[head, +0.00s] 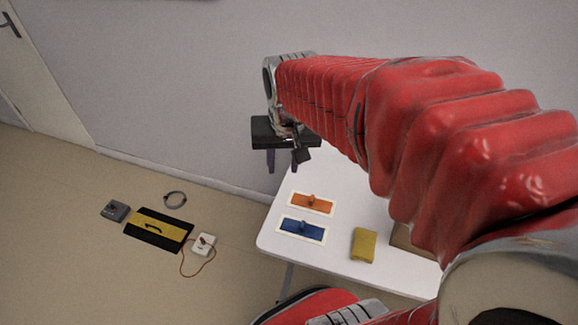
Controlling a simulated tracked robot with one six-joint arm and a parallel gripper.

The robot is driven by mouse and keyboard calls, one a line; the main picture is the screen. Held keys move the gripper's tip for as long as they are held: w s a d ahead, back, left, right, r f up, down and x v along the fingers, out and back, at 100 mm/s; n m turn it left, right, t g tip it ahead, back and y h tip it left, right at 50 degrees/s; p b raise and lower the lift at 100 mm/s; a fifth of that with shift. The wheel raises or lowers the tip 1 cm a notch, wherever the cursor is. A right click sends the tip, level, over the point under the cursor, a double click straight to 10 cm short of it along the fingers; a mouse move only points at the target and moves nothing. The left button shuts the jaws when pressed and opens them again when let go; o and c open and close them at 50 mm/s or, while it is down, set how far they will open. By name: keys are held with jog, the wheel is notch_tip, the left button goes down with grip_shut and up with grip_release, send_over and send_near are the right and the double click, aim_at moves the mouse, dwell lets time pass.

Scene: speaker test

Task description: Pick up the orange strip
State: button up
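The orange strip (324,206) lies flat on a white-bordered base on the white table (345,185), with a small orange knob standing up from its middle. My gripper (283,162) hangs from the end of my red-sleeved arm, above and to the left of the strip in the picture. Its two dark purple fingers point down and stand apart, with nothing seen between them. It is clear of the strip. Its exact height over the table cannot be told.
A similar blue strip (290,226) with a knob lies just in front of the orange one. A yellow block (363,246) and a partly hidden brown object (402,239) are to its right. On the floor are a yellow-and-black case (170,228), grey box (115,210), ring and corded white box.

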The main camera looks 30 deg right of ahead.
jog(key=w+d+f+m+g, duration=0.2)
jog(key=w+d+f+m, duration=0.2)
jog(key=d+f, duration=0.7)
jog(key=shift+w+d+f+m+g+y, duration=0.3)
jog(key=shift+w+d+m+g, duration=0.15)
jog(key=shift+d, duration=0.2)
send_over(312, 198)
jog(key=shift+w+f, duration=0.15)
jog(key=shift+f, duration=2)
jog(key=shift+w+f, duration=0.15)
jog(key=shift+f, duration=1.95)
jog(key=shift+s+f, duration=0.15)
jog(key=shift+f, duration=1.15)
jog(key=shift+s+f, duration=0.1)
jog(key=shift+f, duration=1.2)
jog(key=shift+c, duration=0.4)
grip_shut()
